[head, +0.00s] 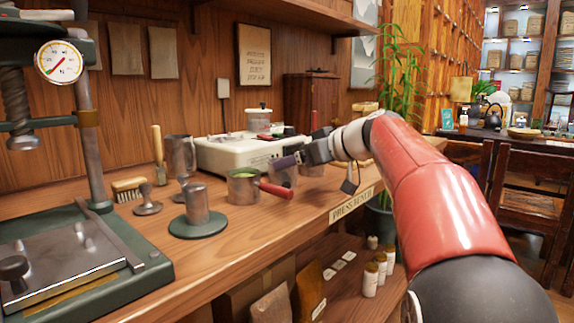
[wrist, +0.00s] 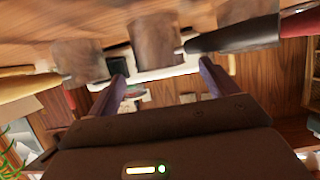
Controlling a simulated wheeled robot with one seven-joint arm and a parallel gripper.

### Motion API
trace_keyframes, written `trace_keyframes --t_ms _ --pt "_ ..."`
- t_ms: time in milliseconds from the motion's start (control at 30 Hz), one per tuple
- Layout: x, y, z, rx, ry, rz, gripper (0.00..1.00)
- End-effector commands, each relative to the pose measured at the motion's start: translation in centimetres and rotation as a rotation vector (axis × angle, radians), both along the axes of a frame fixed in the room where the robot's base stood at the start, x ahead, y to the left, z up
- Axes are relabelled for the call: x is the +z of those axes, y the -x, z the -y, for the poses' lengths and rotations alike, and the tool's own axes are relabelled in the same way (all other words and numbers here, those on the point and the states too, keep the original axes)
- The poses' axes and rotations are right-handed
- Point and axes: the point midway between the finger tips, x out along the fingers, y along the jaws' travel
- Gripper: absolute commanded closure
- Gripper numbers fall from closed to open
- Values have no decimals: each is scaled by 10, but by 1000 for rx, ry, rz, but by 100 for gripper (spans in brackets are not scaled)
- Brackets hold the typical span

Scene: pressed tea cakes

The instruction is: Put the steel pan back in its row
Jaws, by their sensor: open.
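A steel pan (head: 242,190) with a red handle (head: 276,191) and green contents stands upright near the counter's front edge. More steel pans stand to its right, one (head: 284,174) partly hidden by my gripper (head: 288,161). The wrist view, tilted and upside down, shows a pan with a dark handle (wrist: 155,42), one with a pale yellow handle (wrist: 78,60), and the red-handled one (wrist: 245,10) cut by the frame. My gripper (wrist: 165,82) is open, its fingers apart with nothing seen held. I cannot tell which pan is out of its row, or whether the fingers touch one.
A white appliance (head: 225,155) stands behind the pans. A steel cylinder on a green base (head: 197,210), a steel mug (head: 180,155) and a brush (head: 128,187) are to the left. A press (head: 90,255) fills the far left. Bare wood counter (head: 270,230) runs along the front.

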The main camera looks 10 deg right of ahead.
Motion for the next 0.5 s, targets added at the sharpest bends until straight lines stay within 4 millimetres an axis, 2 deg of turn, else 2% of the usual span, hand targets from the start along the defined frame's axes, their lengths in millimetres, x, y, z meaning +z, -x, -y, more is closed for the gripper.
trace_keyframes --t_ms 200,333,500 --pt "17 35 25 -3 0 1 14" --pt "24 47 34 -1 0 1 14" --pt "28 54 39 0 0 0 14"
